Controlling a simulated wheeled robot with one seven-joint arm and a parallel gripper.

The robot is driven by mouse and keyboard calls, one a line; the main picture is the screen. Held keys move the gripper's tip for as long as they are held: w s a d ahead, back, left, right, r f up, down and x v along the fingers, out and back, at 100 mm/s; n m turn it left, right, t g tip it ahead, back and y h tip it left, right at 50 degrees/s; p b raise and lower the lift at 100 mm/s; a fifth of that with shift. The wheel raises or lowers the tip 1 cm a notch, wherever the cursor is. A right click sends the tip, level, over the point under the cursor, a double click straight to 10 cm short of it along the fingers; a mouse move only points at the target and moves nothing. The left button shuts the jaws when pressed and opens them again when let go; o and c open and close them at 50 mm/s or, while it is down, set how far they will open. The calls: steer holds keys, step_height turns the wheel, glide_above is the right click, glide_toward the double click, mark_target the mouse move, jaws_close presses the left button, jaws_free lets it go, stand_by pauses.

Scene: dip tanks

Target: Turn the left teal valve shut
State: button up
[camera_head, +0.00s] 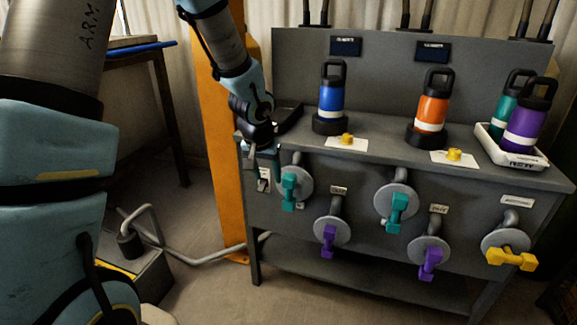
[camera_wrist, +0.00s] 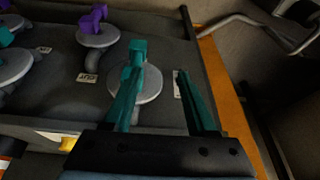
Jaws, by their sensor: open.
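The left teal valve (camera_head: 289,190) is on the front panel of the grey bench, with its teal handle pointing down over a round grey disc. In the wrist view its handle (camera_wrist: 138,48) and disc show just beyond the fingertips. My gripper (camera_head: 264,168) is at the panel, just left of and slightly above the handle. Its teal fingers (camera_wrist: 160,75) are apart with nothing between them. In the wrist view one finger overlaps the disc and the other lies beside it. Whether a finger touches the valve cannot be told.
A second teal valve (camera_head: 396,208), purple valves (camera_head: 329,240) (camera_head: 430,262) and a yellow valve (camera_head: 511,257) share the panel. Blue (camera_head: 331,98) and orange (camera_head: 432,105) bottles stand on top beside a white tray (camera_head: 515,152) of bottles. An orange post (camera_head: 222,150) stands left of the bench.

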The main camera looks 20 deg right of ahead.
mark_target(288, 184)
steer(key=s+d+p, duration=0.1)
steer(key=d, duration=0.4)
steer(key=shift+m+h, duration=0.4)
steer(key=x, duration=0.4)
steer(key=b+x, duration=0.1)
steer(key=x, duration=0.4)
steer(key=shift+w+a+f, duration=0.15)
steer(key=shift+f, duration=0.1)
steer(key=shift+c, duration=0.3)
jaws_close()
